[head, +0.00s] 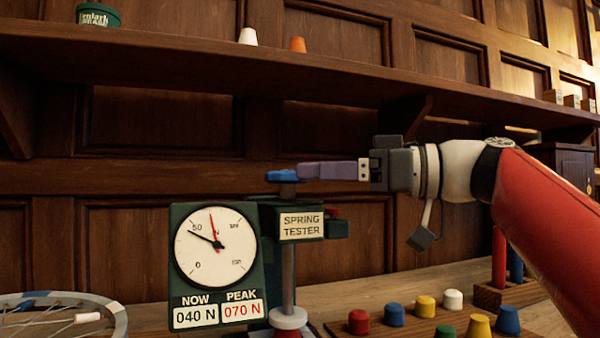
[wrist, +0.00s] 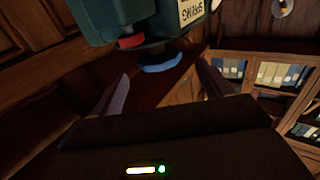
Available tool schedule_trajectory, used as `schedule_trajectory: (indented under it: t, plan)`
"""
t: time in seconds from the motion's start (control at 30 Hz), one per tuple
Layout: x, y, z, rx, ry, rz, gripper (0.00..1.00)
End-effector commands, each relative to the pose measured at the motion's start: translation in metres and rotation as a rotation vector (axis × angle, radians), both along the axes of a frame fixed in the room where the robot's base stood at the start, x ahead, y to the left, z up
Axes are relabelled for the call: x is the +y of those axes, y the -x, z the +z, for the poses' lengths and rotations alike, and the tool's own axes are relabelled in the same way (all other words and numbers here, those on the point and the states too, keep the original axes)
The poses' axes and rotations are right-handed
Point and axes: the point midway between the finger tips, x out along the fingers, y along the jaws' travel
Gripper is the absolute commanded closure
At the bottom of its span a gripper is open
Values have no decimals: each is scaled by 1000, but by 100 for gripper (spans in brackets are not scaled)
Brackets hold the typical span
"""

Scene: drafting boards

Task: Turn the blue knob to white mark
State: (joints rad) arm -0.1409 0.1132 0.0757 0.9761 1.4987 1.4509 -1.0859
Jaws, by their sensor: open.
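The blue knob (head: 282,176) sits on top of the green spring tester (head: 332,229). In the wrist view the knob (wrist: 162,62) shows just beyond and between the fingertips. My gripper (head: 301,171) reaches in level from the right, its purple-grey fingers at knob height with the tips at the knob's right side. In the wrist view the gripper (wrist: 163,70) is open, one finger toward each side of the knob. I cannot tell whether a finger touches it. I cannot make out a white mark by the knob.
The tester's dial (head: 215,246) reads NOW 040 N, PEAK 070 N. A red part (head: 333,212) juts from the tester's right side below my fingers. A shelf (head: 200,55) runs above. Several coloured pegs (head: 425,306) and a spoked wheel (head: 62,315) are on the bench.

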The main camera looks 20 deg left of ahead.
Motion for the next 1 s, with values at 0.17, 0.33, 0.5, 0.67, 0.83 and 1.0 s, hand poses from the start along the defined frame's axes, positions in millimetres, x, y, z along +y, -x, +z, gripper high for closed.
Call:
schedule_trajectory:
  t: [0.17, 0.33, 0.5, 0.67, 0.83, 1.0]
  plan:
    - [31, 3, 1, 2, 0, 5, 22]
    - [50, 3, 0, 2, 1, 2, 22]
    - [56, 4, 0, 1, 0, 0, 22]
    - [56, 4, 0, 1, 0, 0, 22]
    - [55, 4, 0, 1, 0, 0, 40]
    - [55, 4, 0, 1, 0, 0, 63]
